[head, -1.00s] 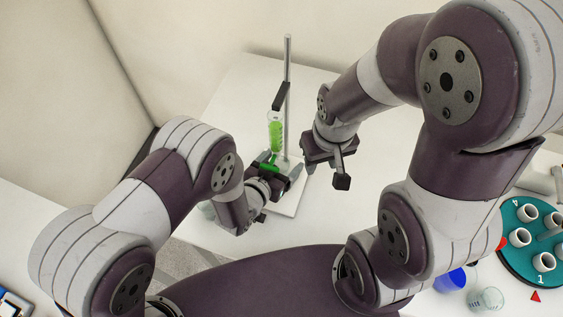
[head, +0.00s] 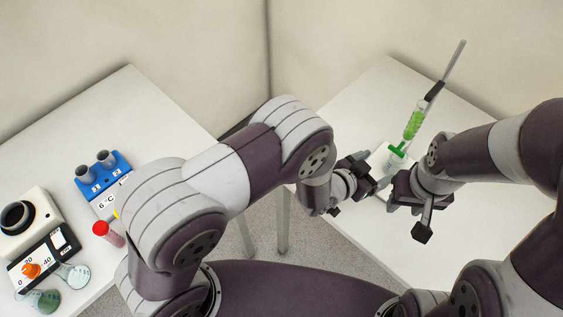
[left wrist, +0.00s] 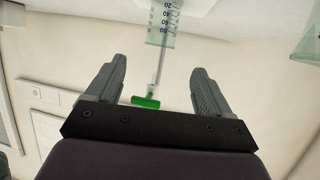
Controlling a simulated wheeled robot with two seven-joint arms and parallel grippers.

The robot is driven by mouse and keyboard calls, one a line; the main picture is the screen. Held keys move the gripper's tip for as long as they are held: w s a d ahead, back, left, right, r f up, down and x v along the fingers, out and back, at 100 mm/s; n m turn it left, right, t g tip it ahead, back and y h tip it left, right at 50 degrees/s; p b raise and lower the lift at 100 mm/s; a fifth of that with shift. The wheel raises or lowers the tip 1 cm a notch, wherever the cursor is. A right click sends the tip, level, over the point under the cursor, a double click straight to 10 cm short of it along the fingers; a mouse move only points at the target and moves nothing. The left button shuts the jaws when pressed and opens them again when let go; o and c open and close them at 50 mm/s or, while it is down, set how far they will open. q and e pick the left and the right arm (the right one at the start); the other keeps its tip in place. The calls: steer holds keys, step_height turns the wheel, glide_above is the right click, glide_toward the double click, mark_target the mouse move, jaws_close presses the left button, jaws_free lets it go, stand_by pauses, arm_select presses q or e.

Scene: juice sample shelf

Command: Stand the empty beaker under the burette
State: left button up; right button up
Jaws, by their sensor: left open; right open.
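The burette (head: 413,125), holding green liquid, hangs on its rod above a pale stand base, with a green tap below it. My left gripper (head: 370,172) is open and empty, at the lower left of the tap. In the left wrist view its two fingers are apart, with the green tap (left wrist: 146,102) and the marked tube (left wrist: 163,25) beyond the gap. A clear glass vessel (left wrist: 308,45) is cut off at that view's right edge; I cannot tell whether it is the beaker. My right gripper (head: 410,212) is open and empty, right of the left one.
The left table holds a dial device (head: 30,235), a blue tube block (head: 103,180), a red-capped vial (head: 108,233) and two flasks (head: 72,275). A floor gap separates it from the burette table (head: 375,90). My two grippers are close together.

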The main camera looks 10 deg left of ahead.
arm_select(q)
steer(key=w+a+r+n+g+y, duration=0.1)
steer(key=a+r+n+y, duration=0.2)
steer(key=a, duration=0.6)
steer(key=w+a+r+n+g+y, duration=0.2)
steer(key=a+r+y, duration=0.15)
steer(key=a, duration=0.55)
steer(key=s+a+r+n+g+y, duration=0.1)
steer(key=s+a+n+g, duration=0.1)
steer(key=s+a, duration=0.5)
steer(key=s+a+r+n+g+y+b, duration=0.1)
steer(key=s+a+g+y, duration=0.1)
steer(key=s+a, duration=0.5)
steer(key=s+g, duration=0.1)
steer(key=s, duration=0.2)
steer(key=shift+a+r+n, duration=0.25)
steer(key=shift+n, duration=0.15)
arm_select(e)
steer(key=shift+s+a+f, duration=0.1)
steer(key=shift+s+f, duration=0.05)
steer(key=shift+f, duration=0.4)
